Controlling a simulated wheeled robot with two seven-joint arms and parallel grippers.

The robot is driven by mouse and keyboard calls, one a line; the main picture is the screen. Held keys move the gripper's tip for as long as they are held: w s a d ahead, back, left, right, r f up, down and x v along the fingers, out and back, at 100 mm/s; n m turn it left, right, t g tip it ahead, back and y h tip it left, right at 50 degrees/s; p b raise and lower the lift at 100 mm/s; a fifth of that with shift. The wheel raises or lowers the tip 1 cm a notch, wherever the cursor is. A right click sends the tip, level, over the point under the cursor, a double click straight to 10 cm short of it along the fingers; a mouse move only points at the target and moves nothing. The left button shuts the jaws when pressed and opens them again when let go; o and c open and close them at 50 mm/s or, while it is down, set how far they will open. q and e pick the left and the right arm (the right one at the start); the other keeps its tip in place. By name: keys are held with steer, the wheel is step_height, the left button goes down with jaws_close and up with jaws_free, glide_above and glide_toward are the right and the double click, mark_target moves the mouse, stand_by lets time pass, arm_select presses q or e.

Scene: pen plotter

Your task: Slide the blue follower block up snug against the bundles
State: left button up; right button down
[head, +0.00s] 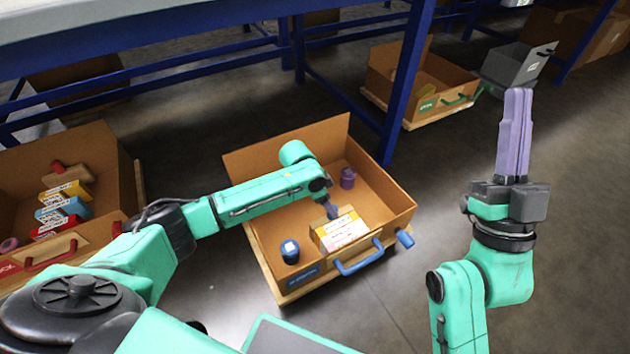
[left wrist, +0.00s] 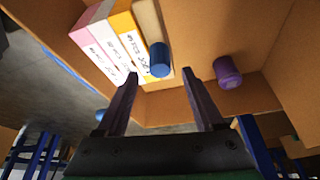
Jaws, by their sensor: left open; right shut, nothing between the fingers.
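The follower block is a tan wooden piece with a blue round knob. In the left wrist view its knob (left wrist: 160,60) shows between and just beyond the fingertips of my left gripper (left wrist: 159,78), which is open. Its wooden part lies beside the yellow bundle (left wrist: 127,33); I cannot tell whether they touch. A white bundle (left wrist: 106,42) and a pink bundle (left wrist: 84,35) follow. In the head view the bundles (head: 342,231) stand near the front wall, and my left gripper (head: 332,211) hides most of the block. My right gripper (head: 517,92) is shut, empty and raised at the right.
The cardboard box (head: 262,165) with a blue handle (head: 358,258) holds a dark blue cylinder (head: 290,250) and a purple cylinder (head: 347,178). A red-handled box (head: 105,155) stands left. A green-handled box (head: 400,62) and grey bin (head: 513,68) are behind, near a blue rack post (head: 405,85).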

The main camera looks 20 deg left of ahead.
arm_select(q)
steer(key=shift+p+v, duration=0.6)
steer(key=shift+v, duration=0.55)
arm_select(e)
step_height(320, 180, down, 22)
steer(key=w+a+m+g+h+p, duration=0.1)
steer(key=w+a+m+g+h, duration=0.15)
steer(key=g, duration=0.45)
arm_select(q)
steer(key=p+v, duration=0.3)
steer(key=v, duration=0.5)
arm_select(e)
steer(key=s+a+f+g+h, duration=0.1)
steer(key=s+f+g, duration=0.2)
steer(key=s+f, duration=0.3)
steer(key=s+f+g+h, duration=0.1)
steer(key=s+f+g, duration=0.3)
steer(key=f, duration=0.7)
steer(key=shift+s+a+f+m, duration=0.3)
steer(key=shift+s+a+m, duration=0.05)
steer(key=shift+s, duration=0.75)
